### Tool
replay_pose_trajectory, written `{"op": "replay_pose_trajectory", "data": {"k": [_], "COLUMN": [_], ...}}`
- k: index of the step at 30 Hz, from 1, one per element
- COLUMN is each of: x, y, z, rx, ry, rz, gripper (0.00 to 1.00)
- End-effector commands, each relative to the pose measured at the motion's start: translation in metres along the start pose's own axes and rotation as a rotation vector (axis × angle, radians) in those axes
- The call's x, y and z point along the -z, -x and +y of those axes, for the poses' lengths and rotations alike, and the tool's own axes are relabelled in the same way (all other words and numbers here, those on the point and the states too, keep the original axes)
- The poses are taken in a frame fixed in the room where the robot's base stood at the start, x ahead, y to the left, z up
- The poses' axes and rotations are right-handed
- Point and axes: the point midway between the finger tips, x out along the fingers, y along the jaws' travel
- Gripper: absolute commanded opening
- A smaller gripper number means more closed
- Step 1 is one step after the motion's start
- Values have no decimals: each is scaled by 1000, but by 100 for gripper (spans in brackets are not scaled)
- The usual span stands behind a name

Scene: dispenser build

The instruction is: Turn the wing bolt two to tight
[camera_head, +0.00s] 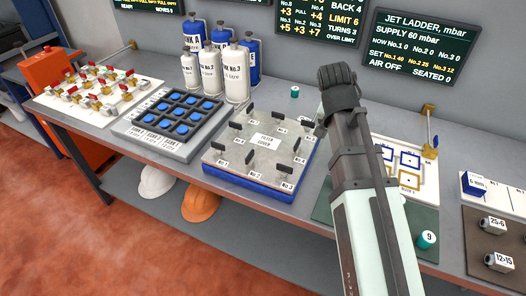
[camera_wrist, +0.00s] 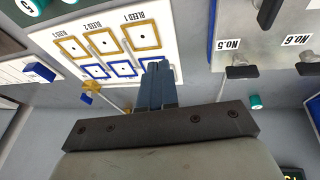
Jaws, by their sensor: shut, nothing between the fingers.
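The filter cover (camera_head: 262,140) is a grey plate on a blue base, with several dark wing bolts (camera_head: 252,155) standing around it. In the wrist view the cover's edge (camera_wrist: 225,48) shows at the right, with the wing bolt by No.5 (camera_wrist: 242,72) and the one by No.6 (camera_wrist: 306,56). My gripper (camera_wrist: 158,66) is shut and empty, apart from the bolts, and appears in front of the bleed panel in that view. Its fingertips are hidden in the head view.
The bleed panel (camera_wrist: 82,22) with yellow and blue frames lies beside the cover. A tray of blue buttons (camera_head: 160,130), several bottles (camera_head: 236,72) and a valve board (camera_head: 92,90) stand to the left. Small teal cylinders, one of them (camera_head: 294,92) behind the cover, stand on the bench.

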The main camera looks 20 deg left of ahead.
Motion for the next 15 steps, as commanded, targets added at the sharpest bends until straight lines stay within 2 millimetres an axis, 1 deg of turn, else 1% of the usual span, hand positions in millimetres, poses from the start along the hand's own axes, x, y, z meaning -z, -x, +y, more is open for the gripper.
{"op": "replay_pose_trajectory", "data": {"k": [1, 2, 5, 8, 9, 12, 15], "x": [-13, -19, -38, -59, -68, -87, -100], "y": [-6, -8, -8, 0, 6, 21, 39], "z": [11, 13, 6, -13, -22, -44, -62], "rx": [60, 101, 245, 397, 458, 608, 743], "ry": [-23, -34, -53, -53, -51, -50, -54], "rz": [-28, -44, -92, -138, -157, -203, -248], "gripper": [0, 0, 0, 0, 0, 0, 0]}}
